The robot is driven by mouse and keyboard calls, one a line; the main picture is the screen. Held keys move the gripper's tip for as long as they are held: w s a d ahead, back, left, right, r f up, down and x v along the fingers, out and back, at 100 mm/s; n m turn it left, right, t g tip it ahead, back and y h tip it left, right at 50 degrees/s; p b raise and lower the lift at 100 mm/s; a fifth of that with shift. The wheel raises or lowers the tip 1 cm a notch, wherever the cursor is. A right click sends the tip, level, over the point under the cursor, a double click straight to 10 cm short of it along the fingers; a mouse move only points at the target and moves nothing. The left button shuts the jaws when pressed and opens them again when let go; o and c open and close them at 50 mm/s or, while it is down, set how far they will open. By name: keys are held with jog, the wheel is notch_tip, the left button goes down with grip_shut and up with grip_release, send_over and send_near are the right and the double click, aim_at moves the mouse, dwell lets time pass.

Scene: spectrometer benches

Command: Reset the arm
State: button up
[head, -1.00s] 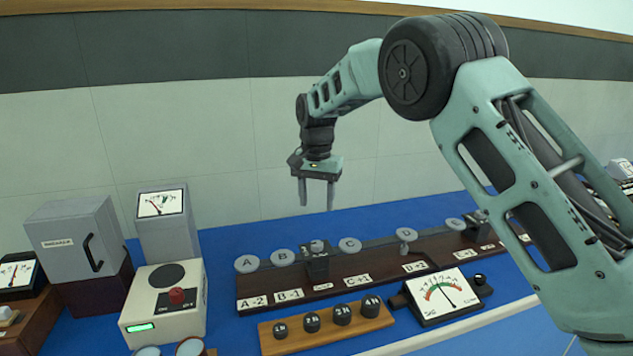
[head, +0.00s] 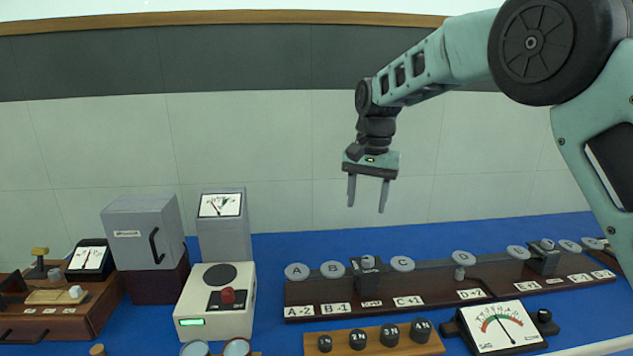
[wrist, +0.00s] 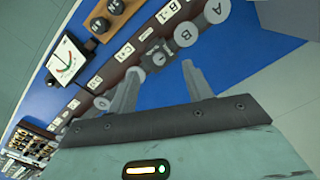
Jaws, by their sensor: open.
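My gripper (head: 368,194) hangs in the air above the back of the blue bench, its two fingers pointing down, apart and empty. In the wrist view its fingers (wrist: 160,88) also show spread with nothing between them. Below it in the head view is a long dark wooden board (head: 425,302) with grey discs and labels such as A-2, B-1 and C+1. The gripper is clear of the board and touches nothing.
A wooden block (head: 375,345) with several black weights stands in front of the board. A dial meter (head: 500,327) is at the right. A cream instrument (head: 215,305) with a red knob, a grey box (head: 143,232) and a small meter (head: 220,206) stand left. Space around the gripper is clear.

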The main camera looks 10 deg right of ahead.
jog(key=s+a+f+n+y, duration=0.1)
jog(key=s+a+n, duration=0.2)
jog(key=s, duration=0.7)
jog(key=s+a+n, duration=0.3)
jog(key=s+a, duration=0.1)
jog(key=s, duration=0.5)
jog(key=s+d+f+n, duration=0.2)
jog(key=s+n, duration=0.1)
jog(key=s, duration=0.7)
jog(key=s+d+f+n+h, duration=0.1)
jog(key=s+f+n, duration=0.2)
jog(key=s, duration=0.7)
jog(key=shift+d+f+n, duration=0.25)
jog(key=shift+d+n, duration=0.1)
jog(key=shift+n, duration=0.15)
jog(key=shift+s, duration=0.1)
